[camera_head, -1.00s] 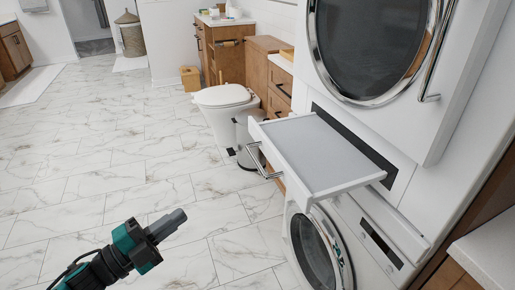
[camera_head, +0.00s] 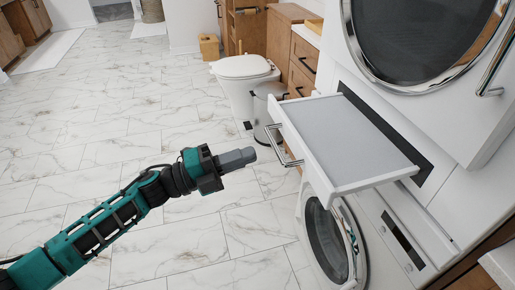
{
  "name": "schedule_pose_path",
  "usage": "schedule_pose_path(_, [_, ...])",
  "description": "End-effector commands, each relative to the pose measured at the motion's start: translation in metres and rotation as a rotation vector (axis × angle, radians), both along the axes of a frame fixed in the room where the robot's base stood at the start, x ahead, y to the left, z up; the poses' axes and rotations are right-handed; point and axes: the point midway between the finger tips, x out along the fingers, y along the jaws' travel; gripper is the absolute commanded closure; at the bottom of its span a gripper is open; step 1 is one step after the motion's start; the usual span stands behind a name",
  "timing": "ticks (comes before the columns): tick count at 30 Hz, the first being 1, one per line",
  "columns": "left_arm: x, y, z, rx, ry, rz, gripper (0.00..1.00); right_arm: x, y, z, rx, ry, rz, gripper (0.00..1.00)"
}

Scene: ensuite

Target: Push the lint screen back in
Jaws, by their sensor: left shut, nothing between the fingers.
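The lint screen (camera_head: 344,138) is a white-framed flat drawer with a grey mesh top. It sticks out to the left from a dark slot between the upper dryer (camera_head: 420,40) and the lower washer (camera_head: 335,240). A metal bar handle (camera_head: 282,148) is on its front face. My left gripper (camera_head: 247,156) is shut and empty. It is to the left of the handle in the picture, with a small gap between them, its tips pointing at the screen's front. My right gripper is not in view.
A white toilet (camera_head: 245,80) and a small bin (camera_head: 266,110) stand behind the screen, beside wooden cabinets (camera_head: 300,65). The dryer's bar handle (camera_head: 493,60) sticks out at the upper right. The marble floor (camera_head: 110,120) on the left is clear.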

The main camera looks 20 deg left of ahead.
Motion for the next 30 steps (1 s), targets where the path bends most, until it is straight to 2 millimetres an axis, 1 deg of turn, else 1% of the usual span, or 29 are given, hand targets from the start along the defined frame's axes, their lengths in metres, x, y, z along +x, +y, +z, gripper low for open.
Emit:
schedule_pose_path(1, [0.006,-0.007,0.004,-0.002,-0.002,0.001,1.0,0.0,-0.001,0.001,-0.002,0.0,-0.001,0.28])
schedule_pose_path(3, [0.01,-0.015,0.005,-0.002,0.0,0.0,1.0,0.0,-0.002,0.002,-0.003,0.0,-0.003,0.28])
schedule_pose_path(8, [0.017,-0.025,0.006,-0.002,0.001,0.001,1.0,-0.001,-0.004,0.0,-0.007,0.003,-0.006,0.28])
schedule_pose_path(23, [0.021,-0.03,0.006,-0.001,0.002,0.001,1.0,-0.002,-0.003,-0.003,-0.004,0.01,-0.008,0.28])
schedule_pose_path(26, [0.026,-0.038,0.006,-0.001,0.0,0.001,1.0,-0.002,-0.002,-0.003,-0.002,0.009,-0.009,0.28])
schedule_pose_path(30, [0.042,-0.06,0.007,-0.003,-0.002,0.0,1.0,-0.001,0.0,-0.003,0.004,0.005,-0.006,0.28])
